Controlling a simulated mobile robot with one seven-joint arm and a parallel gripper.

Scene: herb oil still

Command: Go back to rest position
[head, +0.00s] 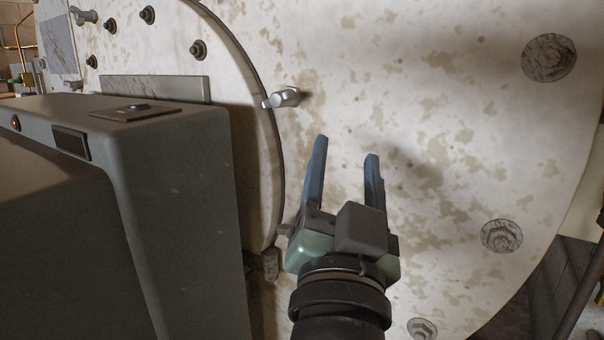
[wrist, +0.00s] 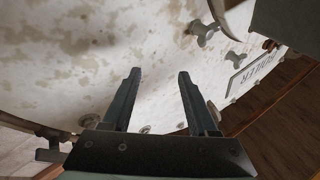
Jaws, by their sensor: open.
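My gripper (head: 346,146) is open, with its two blue-grey fingers apart and nothing between them. In the head view it is right of centre, in front of a large round white metal face (head: 440,110) with brown-green stains. A shadow falls on the face right of the fingers. In the wrist view the open fingers (wrist: 158,72) point across the same stained surface (wrist: 60,50). I cannot tell the exact gap between the fingertips and the face.
A dark grey box (head: 190,200) fills the left of the head view, close to my gripper. A metal peg (head: 285,97) sticks out of the face above the fingers. Large bolts (head: 549,58) stud the right side. A lettered plate (wrist: 254,74) shows in the wrist view.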

